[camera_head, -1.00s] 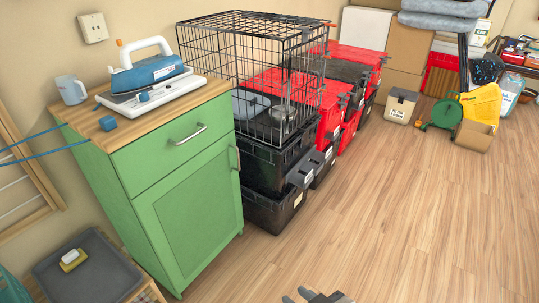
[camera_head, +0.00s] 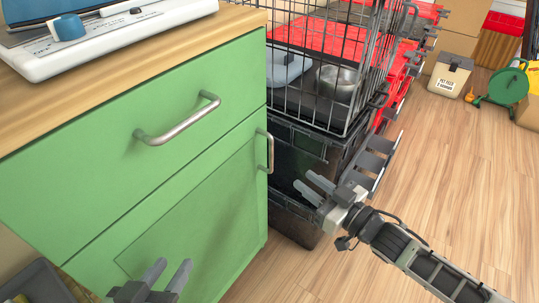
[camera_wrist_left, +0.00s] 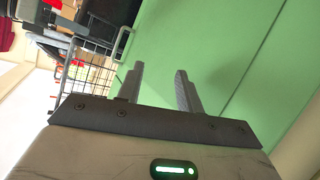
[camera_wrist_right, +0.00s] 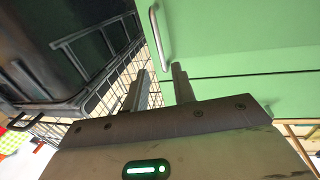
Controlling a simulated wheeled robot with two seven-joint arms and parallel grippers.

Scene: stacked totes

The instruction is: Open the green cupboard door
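The green cupboard (camera_head: 110,150) stands at the left in the head view, with its lower door (camera_head: 215,215) flush and shut. The door's upright metal handle (camera_head: 269,152) is at the door's right edge; a metal handle also shows in the right wrist view (camera_wrist_right: 158,40). My right gripper (camera_head: 315,188) is open and empty, right of and below the door handle, apart from it. My left gripper (camera_head: 167,275) is open and empty in front of the door's lower part. In the left wrist view, green cupboard surface (camera_wrist_left: 215,45) lies beyond its fingers.
A drawer with a horizontal handle (camera_head: 178,120) is above the door. A wire cage (camera_head: 335,75) on black totes (camera_head: 300,150) stands close beside the cupboard's right side. Wooden floor (camera_head: 450,180) is clear at right.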

